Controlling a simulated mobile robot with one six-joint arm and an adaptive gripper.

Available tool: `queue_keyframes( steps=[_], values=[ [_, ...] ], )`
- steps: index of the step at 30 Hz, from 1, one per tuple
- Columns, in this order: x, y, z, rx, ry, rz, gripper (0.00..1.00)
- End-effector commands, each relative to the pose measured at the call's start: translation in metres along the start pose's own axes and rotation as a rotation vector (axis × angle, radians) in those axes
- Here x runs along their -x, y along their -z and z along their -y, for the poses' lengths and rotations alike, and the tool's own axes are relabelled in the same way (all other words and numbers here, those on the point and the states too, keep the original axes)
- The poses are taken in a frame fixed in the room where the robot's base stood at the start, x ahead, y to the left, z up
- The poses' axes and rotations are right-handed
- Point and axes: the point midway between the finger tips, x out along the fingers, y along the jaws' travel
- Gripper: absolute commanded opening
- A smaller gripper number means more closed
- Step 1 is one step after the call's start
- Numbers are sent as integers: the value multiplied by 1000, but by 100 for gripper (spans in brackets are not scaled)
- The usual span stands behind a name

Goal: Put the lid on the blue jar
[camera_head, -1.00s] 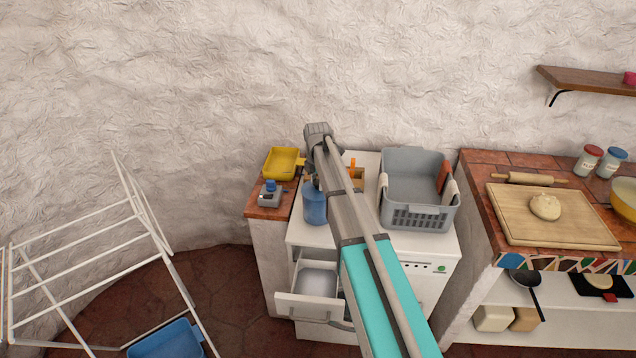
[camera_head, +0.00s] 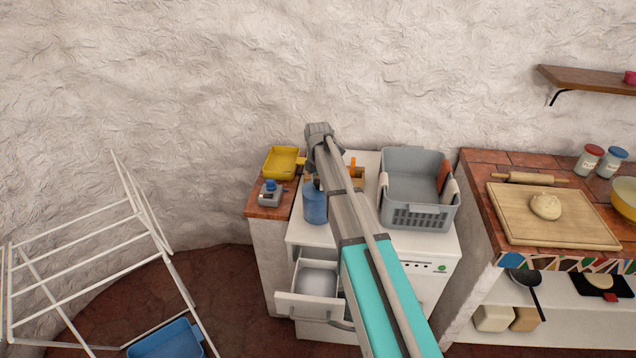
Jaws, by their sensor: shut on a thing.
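A glass jar with a blue top (camera_head: 611,160) and a white label stands on the tiled counter at the far right, beside a jar with a red top (camera_head: 588,161). A blue container (camera_head: 314,206) stands on the white appliance, partly covered by my arm. I cannot tell which of these the task calls the blue jar. No loose lid can be made out. My arm reaches from the lower right up to a grey joint above the appliance. My gripper's jaws are hidden behind the arm.
A grey basket (camera_head: 415,217) stands on the white appliance (camera_head: 428,242), right of my arm. Its drawer (camera_head: 308,304) is open. A yellow tray (camera_head: 281,163) lies at the left. A cutting board (camera_head: 555,234) with dough fills the right counter's middle. A drying rack (camera_head: 85,223) stands left.

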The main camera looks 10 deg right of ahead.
Motion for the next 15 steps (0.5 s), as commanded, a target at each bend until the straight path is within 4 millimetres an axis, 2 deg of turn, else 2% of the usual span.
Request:
queue_keyframes(
  steps=[3,4,9,10,15],
  values=[
    [0,0,0,0,0,0,0],
    [0,0,0,0,0,0,49],
    [0,0,0,0,0,0,80],
    [0,0,0,0,0,0,85],
    [0,0,0,0,0,0,85]
  ],
)
